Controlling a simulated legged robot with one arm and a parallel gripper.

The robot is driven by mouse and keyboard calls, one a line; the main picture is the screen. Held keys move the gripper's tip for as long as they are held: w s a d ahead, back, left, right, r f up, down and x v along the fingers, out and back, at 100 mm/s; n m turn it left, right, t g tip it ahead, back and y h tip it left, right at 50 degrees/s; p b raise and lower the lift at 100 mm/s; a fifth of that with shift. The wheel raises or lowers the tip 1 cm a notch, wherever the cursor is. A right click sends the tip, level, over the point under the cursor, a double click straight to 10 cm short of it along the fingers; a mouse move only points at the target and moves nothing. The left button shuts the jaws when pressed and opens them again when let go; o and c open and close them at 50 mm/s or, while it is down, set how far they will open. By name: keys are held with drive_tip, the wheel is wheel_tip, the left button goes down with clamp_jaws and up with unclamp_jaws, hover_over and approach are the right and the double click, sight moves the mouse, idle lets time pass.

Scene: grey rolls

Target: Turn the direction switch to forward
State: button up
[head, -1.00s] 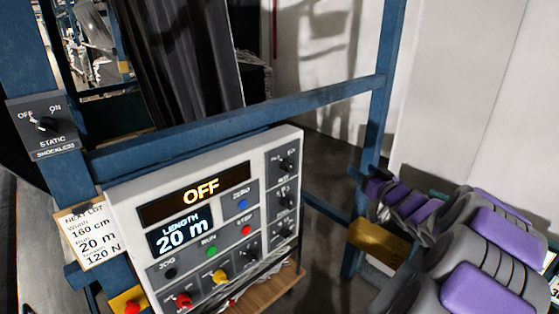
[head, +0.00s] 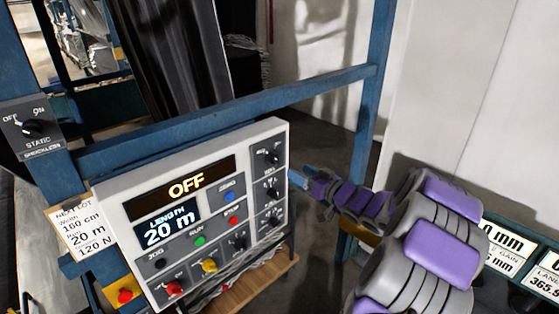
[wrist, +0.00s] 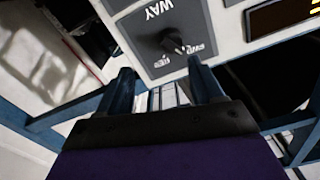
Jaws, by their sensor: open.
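The white control panel (head: 113,205) stands on a blue frame, with a column of three black knobs at its right side. The top knob (head: 272,157) seems to be the direction switch; in the wrist view this black knob (wrist: 173,41) sits upside down on a grey plate marked "WAY". Its small end labels are too blurred to read surely, and its pale pointer mark is toward the right-hand label. My gripper (head: 298,180) is just right of the panel edge; in the wrist view its two blue fingers (wrist: 163,82) are apart, empty, and short of the knob.
Buttons and red and yellow knobs sit lower on the panel. A blue crossbar (head: 230,118) runs behind the panel top. A static switch (head: 36,127) is at far left.

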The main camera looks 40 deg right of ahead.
sight(277, 162)
drive_tip(key=w+a, duration=0.1)
drive_tip(key=w, duration=0.1)
drive_tip(key=w+a+p, duration=0.1)
drive_tip(key=w, duration=0.2)
drive_tip(key=w+a+r, duration=0.1)
drive_tip(key=w+a, duration=0.1)
drive_tip(key=w, duration=0.1)
drive_tip(key=shift+a, duration=0.1)
drive_tip(key=shift+d+r, duration=0.2)
drive_tip(key=shift+d, duration=0.4)
drive_tip(key=shift+w+d+f, duration=0.35)
drive_tip(key=shift+w, duration=0.15)
drive_tip(key=shift+w+d+f, duration=0.3)
drive_tip(key=shift+w, duration=0.2)
drive_tip(key=shift+d, duration=0.1)
drive_tip(key=shift+s+a+r, duration=0.15)
drive_tip(key=shift+a+r, duration=0.05)
drive_tip(key=shift+a, duration=0.55)
drive_tip(key=c, duration=0.5)
drive_tip(key=shift+d, duration=0.25)
drive_tip(key=c, duration=0.5)
